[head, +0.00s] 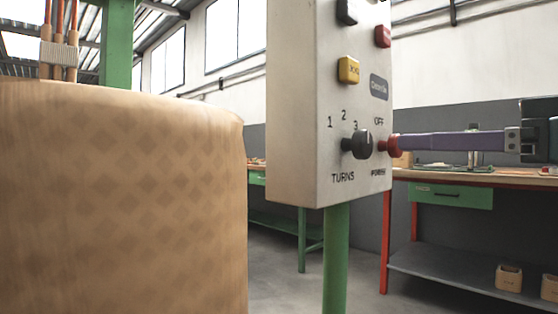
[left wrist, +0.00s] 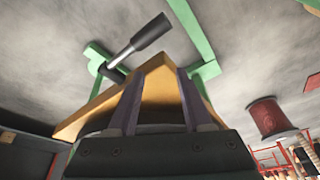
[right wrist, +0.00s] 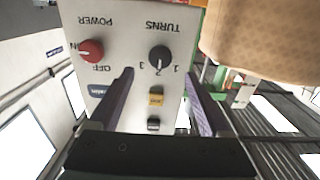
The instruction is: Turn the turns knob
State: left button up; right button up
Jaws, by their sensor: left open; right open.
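The turns knob (head: 362,144) is a black round knob low on the pale control box (head: 300,110), with 1, 2 and 3 printed around it. In the right wrist view the turns knob (right wrist: 160,57) appears upside down, and its pale mark seems to point near 2. My right gripper (right wrist: 158,77) is open and empty, its purple fingers apart toward the panel, the knob showing beyond the gap between them. In the head view my right gripper (head: 401,143) comes from the right, level with the knob. My left gripper (left wrist: 160,70) is open and empty.
The red power knob (head: 384,147) sits beside the turns knob, close to my right fingertips in the head view. A large tan patterned coil (head: 120,190) fills the left. Workbenches (head: 450,196) stand behind. A lever with a dark grip (left wrist: 148,34) shows in the left wrist view.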

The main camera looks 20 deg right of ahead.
aim_at(368, 144)
jog(key=x, duration=0.7)
jog(key=shift+w+a+b, duration=0.15)
jog(key=shift+w+b, duration=0.2)
grip_shut()
